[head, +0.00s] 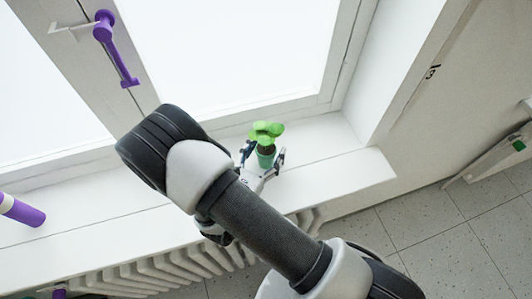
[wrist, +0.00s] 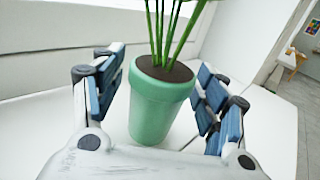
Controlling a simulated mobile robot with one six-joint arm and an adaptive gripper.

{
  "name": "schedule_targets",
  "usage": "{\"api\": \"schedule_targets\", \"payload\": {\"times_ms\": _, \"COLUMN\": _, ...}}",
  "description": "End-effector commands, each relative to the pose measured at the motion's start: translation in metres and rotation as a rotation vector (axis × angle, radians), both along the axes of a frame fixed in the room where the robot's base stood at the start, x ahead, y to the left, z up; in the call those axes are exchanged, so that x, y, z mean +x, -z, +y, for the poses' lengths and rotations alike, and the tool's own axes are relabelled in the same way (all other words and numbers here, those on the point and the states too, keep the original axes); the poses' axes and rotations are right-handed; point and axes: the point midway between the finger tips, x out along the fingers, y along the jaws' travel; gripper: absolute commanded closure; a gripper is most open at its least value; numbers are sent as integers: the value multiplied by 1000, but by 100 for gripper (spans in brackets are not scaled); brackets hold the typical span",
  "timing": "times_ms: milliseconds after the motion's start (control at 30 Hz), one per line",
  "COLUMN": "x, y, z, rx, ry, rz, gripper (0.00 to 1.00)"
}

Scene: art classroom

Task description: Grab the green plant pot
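The green plant pot (wrist: 158,110) stands upright on the white windowsill, with dark soil and green stems; it also shows in the head view (head: 265,158) with bright green leaves on top. My gripper (wrist: 162,100) is around the pot, with one blue-padded finger on its left and one on its right. The gripper is open. The pot's far side is hidden.
The white windowsill (head: 340,171) runs below a closed window with a purple handle (head: 115,50). A purple cylinder (head: 20,211) is at the far left. A white radiator (head: 150,276) is under the sill. A wall closes the sill's right side.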

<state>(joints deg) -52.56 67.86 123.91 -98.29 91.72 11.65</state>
Motion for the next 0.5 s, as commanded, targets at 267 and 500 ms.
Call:
{"api": "schedule_targets", "payload": {"times_ms": 267, "x": 0, "y": 0, "z": 0, "rx": 0, "ry": 0, "rz": 0, "gripper": 55}}
{"api": "schedule_targets", "payload": {"times_ms": 500, "x": 0, "y": 0, "z": 0, "rx": 0, "ry": 0, "rz": 0, "gripper": 71}}
